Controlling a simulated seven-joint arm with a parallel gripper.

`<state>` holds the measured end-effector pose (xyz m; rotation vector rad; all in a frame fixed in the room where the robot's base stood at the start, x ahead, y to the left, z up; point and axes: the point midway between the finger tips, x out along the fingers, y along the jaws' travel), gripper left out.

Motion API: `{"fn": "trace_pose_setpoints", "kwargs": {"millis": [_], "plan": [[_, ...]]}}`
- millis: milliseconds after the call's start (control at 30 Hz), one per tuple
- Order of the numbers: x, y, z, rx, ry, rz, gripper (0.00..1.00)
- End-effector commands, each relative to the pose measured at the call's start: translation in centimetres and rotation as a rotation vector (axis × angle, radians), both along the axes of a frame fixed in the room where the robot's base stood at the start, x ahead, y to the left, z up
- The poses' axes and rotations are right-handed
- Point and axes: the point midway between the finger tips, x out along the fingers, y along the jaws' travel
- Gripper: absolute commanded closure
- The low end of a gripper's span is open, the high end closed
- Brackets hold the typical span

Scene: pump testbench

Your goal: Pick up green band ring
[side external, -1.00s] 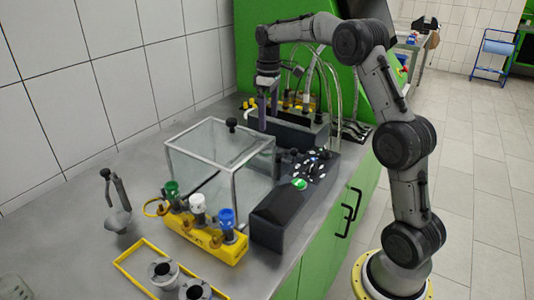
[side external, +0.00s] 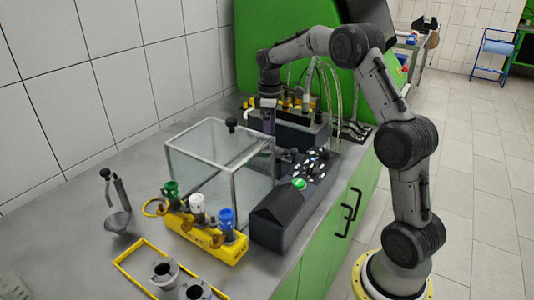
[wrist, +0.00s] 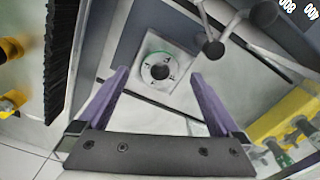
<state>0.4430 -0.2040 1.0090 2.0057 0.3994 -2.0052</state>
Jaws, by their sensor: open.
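In the wrist view, a round metal ring (wrist: 159,68) with a dark central hole and a faint green edge sits on a pale square plate (wrist: 150,48). It looks like the green band ring. My gripper (wrist: 160,76) is open, with its two purple fingers on either side of the ring in the picture and nothing held. I cannot tell the height gap. In the side view, my gripper (side external: 268,122) points down behind the glass tank, beside a dark box (side external: 300,133). I cannot make out the ring there.
A glass tank (side external: 205,150) with a black knob stands in front of my gripper. A yellow valve block (side external: 205,238) with green, white and blue caps stands nearer. A dark panel (side external: 283,215) with a green button is to its right. Black-knobbed rods (wrist: 214,48) rise close to the ring.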

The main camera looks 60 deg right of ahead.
Motion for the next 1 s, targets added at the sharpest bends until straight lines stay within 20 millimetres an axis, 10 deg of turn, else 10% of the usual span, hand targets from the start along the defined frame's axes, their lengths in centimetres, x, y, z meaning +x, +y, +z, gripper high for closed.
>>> {"fn": "trace_pose_setpoints", "kwargs": {"millis": [533,1000], "plan": [[0.3,0.2,-3.7,0.000,0.000,-0.001,0.00],[0.3,0.2,-3.7,0.000,0.000,-0.001,0.85]]}}
